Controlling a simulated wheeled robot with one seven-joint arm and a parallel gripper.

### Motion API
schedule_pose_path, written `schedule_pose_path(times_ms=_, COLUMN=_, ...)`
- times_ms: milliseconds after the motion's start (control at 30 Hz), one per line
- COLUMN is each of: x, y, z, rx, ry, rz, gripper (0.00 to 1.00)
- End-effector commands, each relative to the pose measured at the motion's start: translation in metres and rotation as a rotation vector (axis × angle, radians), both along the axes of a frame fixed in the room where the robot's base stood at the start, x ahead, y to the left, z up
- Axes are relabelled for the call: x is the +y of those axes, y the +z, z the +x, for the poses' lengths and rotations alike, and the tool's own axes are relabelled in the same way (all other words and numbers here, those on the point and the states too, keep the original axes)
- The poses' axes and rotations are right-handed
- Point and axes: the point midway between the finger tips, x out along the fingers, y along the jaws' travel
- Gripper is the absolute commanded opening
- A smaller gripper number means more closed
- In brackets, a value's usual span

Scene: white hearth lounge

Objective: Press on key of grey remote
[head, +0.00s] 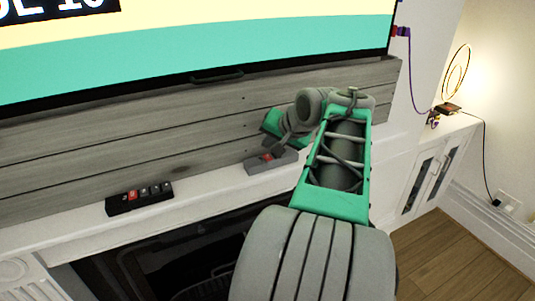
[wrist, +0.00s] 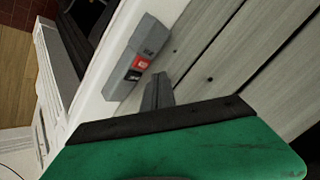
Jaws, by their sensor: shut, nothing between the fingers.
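The grey remote (head: 281,164) lies on the white mantel shelf, against the grey wood boards. It has a red key near its left part in the head view. In the wrist view the grey remote (wrist: 151,34) shows a red key (wrist: 140,64), with a dark key and a grey key beside it. My gripper (head: 283,146) is shut and empty, just above and behind the remote, close to the boards. In the wrist view my gripper's fingertips (wrist: 159,82) appear beside the red key. I cannot tell whether they touch the remote.
A black remote (head: 138,199) with a red key and several grey keys lies further left on the shelf (head: 210,187). The boards (head: 130,146) rise directly behind, with a large screen (head: 200,50) above. The fireplace opening (head: 180,250) is below. The shelf between the remotes is clear.

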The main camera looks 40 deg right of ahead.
Motion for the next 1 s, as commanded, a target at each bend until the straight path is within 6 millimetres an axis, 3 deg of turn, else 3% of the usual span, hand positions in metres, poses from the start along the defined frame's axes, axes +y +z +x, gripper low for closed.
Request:
schedule_pose_path(times_ms=33, x=0.0, y=0.012, z=0.0, rx=0.0, ry=0.0, rz=0.0, gripper=0.0)
schedule_pose_path(times_ms=333, x=0.0, y=0.04, z=0.0, rx=0.0, ry=0.0, rz=0.0, gripper=0.0)
schedule_pose_path(times_ms=1000, x=0.0, y=0.039, z=0.0, rx=0.0, ry=0.0, rz=0.0, gripper=0.0)
